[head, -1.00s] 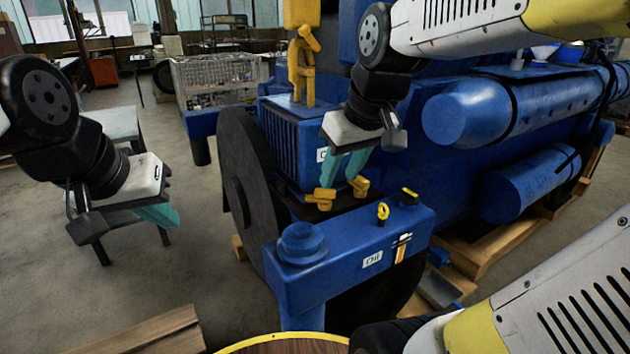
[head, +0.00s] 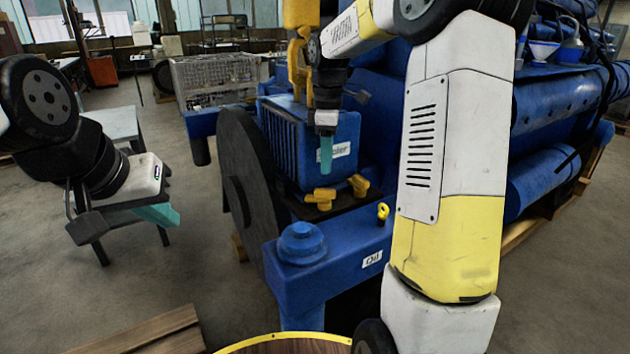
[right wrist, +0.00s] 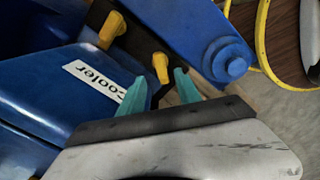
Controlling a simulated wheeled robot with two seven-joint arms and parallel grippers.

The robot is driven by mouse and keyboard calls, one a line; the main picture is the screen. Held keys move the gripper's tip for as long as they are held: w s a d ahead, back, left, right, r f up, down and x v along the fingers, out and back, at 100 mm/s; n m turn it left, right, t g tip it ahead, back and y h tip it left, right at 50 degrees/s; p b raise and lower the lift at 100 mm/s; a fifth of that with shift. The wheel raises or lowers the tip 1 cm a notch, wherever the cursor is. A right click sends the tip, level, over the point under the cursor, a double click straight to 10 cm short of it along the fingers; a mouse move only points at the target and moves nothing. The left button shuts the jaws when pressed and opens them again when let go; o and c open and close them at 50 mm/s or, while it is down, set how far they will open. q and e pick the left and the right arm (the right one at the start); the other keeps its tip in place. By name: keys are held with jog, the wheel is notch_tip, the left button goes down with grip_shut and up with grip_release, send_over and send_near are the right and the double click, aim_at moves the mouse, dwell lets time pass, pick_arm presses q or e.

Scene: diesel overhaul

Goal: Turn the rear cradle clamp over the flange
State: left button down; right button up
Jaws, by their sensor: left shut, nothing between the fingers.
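Two yellow cradle clamps sit on the dark flange at the foot of the blue cooler: a nearer clamp (head: 322,197) and another (head: 359,185) to its right. Which one is the rear clamp I cannot tell. In the right wrist view they show as one clamp (right wrist: 160,67) just beyond the gap between my fingers and another clamp (right wrist: 111,28) farther up. My right gripper (head: 326,168) is above the nearer clamp, fingers down; its two teal fingers (right wrist: 158,92) are apart with nothing between them. My left gripper (head: 157,215) is shut and empty, well left of the engine.
The blue cooler (head: 335,140) with its label stands beside the right gripper. A dark flywheel-like disc (head: 240,190) stands left. My right arm covers the engine's middle.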

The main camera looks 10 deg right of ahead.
aim_at(326, 190)
notch_tip(326, 190, down, 8)
jog(key=shift+r, duration=0.1)
dwell(0.4)
jog(key=shift+c, duration=0.4)
grip_shut()
